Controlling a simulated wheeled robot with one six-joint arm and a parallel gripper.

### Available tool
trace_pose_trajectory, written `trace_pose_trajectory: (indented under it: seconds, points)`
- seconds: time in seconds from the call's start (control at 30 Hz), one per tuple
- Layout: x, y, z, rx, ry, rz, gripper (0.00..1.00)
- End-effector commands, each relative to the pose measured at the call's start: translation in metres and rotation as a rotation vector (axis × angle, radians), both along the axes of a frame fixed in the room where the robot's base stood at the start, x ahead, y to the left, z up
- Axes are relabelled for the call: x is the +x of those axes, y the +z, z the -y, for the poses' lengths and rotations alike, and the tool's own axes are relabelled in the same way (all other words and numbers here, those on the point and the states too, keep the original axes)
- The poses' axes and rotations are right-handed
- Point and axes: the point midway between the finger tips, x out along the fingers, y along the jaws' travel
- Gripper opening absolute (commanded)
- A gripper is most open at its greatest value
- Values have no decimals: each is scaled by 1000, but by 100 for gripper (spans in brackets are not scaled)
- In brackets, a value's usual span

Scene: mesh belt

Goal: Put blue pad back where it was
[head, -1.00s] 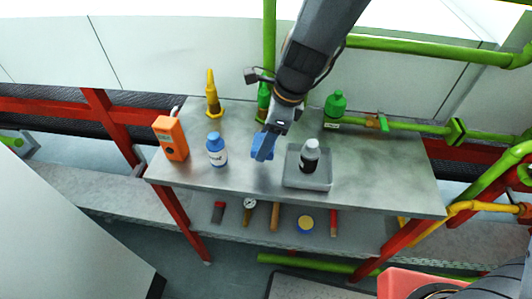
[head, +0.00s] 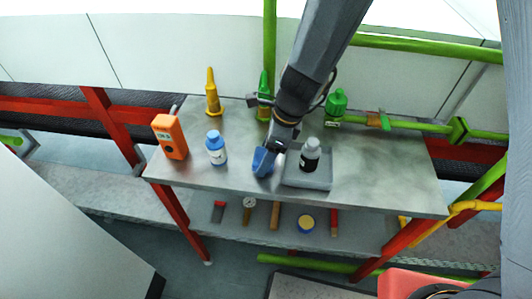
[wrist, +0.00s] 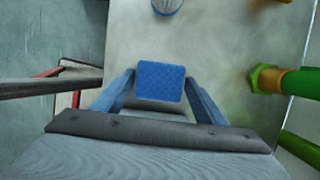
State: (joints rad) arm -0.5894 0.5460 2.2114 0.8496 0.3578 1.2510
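The blue pad (wrist: 160,82) is between the two blue fingers of my gripper (wrist: 160,78) in the wrist view, with a fingertip against each side of it. My gripper (head: 264,162) is shut on the pad and points down low over the front middle of the metal table (head: 380,180). In the head view the pad and the blue fingers merge, so the pad's exact outline and any gap to the table are hard to tell.
A grey tray (head: 318,181) with a black-and-white bottle (head: 310,155) is just right of my gripper. A blue-capped white bottle (head: 216,148) and an orange device (head: 170,137) stand to the left. The table's right part is clear.

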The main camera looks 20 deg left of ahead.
Motion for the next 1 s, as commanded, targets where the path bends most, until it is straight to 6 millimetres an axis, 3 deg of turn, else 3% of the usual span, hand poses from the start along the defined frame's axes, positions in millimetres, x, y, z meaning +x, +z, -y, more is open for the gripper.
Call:
trace_pose_trajectory:
  seconds: [0.47, 1.0]
  points:
    - [0, 7, 0, 1, -2, 1, 76]
    - [4, 97, 28, 2, -1, 4, 76]
